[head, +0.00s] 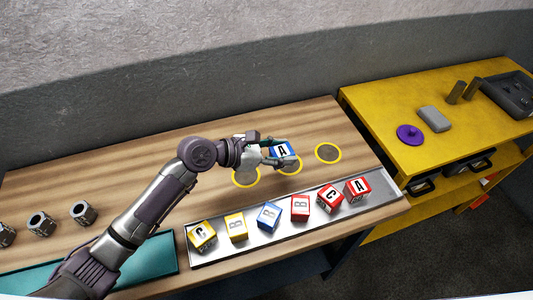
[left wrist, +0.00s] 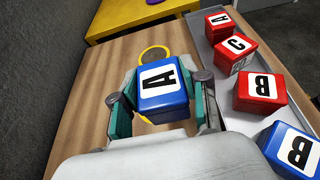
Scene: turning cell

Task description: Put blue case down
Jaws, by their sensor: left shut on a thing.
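The blue case (head: 283,149) is a cube with a black letter A on a white label. My left gripper (head: 276,153) is shut on it, with green-padded fingers on two opposite sides in the left wrist view (left wrist: 162,92). The case is at the middle yellow-ringed disc (head: 292,168) and hides part of it. I cannot tell whether it touches the table. The right ringed disc (head: 328,153) is empty. The left ringed disc (head: 245,178) is partly covered by my gripper. My right gripper is not in view.
A metal tray (head: 270,240) in front holds several yellow, blue and red lettered cubes. Several dark hex nuts (head: 82,212) and a teal mat (head: 150,262) are at the left. A yellow bench (head: 385,120) with a purple knob (head: 410,135) stands at the right.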

